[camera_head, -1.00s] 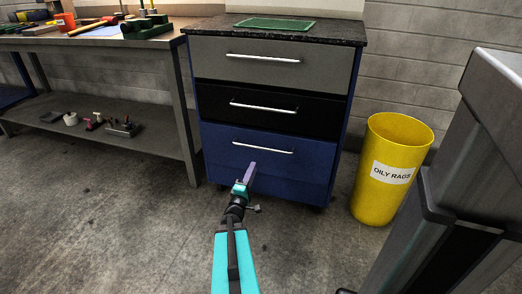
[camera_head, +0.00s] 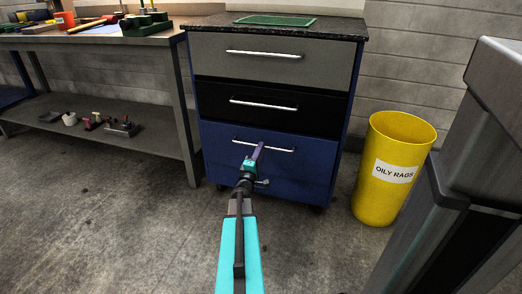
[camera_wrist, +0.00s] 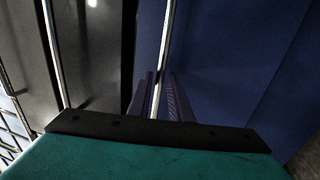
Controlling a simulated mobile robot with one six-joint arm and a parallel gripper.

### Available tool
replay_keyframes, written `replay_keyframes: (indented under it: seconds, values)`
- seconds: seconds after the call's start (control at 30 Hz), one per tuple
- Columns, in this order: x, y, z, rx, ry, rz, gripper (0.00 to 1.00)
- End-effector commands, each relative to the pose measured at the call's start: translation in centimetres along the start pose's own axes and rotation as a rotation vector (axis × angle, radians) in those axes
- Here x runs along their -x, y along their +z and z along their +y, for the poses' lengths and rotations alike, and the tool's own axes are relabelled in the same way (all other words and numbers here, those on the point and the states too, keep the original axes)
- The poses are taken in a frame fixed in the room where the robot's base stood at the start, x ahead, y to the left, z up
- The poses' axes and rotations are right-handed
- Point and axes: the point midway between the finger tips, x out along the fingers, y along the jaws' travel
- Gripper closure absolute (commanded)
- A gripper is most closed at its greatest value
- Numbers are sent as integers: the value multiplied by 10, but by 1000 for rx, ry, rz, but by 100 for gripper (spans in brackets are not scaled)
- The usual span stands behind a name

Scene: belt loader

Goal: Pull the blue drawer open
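The blue drawer (camera_head: 225,165) is the lowest of three in the cabinet and looks closed, with its front in line with the others. Its silver bar handle (camera_head: 278,149) runs across the upper part of the front. My gripper (camera_head: 257,151) is at the handle, a little left of the drawer's right half. In the wrist view, the handle (camera_wrist: 165,45) runs between the two purple fingers of my gripper (camera_wrist: 162,92). The fingers are apart with a gap around the bar. Whether either finger touches the bar is unclear.
Above are a black drawer (camera_head: 225,100) and a grey drawer (camera_head: 220,63). A yellow bin (camera_head: 365,190) stands right of the cabinet, with a grey machine (camera_head: 455,190) nearer. A workbench (camera_head: 100,42) stands left. Floor in front of the drawer is clear apart from my arm.

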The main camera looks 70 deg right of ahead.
Motion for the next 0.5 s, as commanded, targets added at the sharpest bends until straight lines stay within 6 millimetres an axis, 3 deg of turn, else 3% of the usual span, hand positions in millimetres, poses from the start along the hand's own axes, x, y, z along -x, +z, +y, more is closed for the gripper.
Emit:
replay_keyframes:
  seconds: [0.2,0.5]
  values:
    - [-21,0,-2,-1,1,0,82]
    - [-27,0,0,-1,0,0,82]
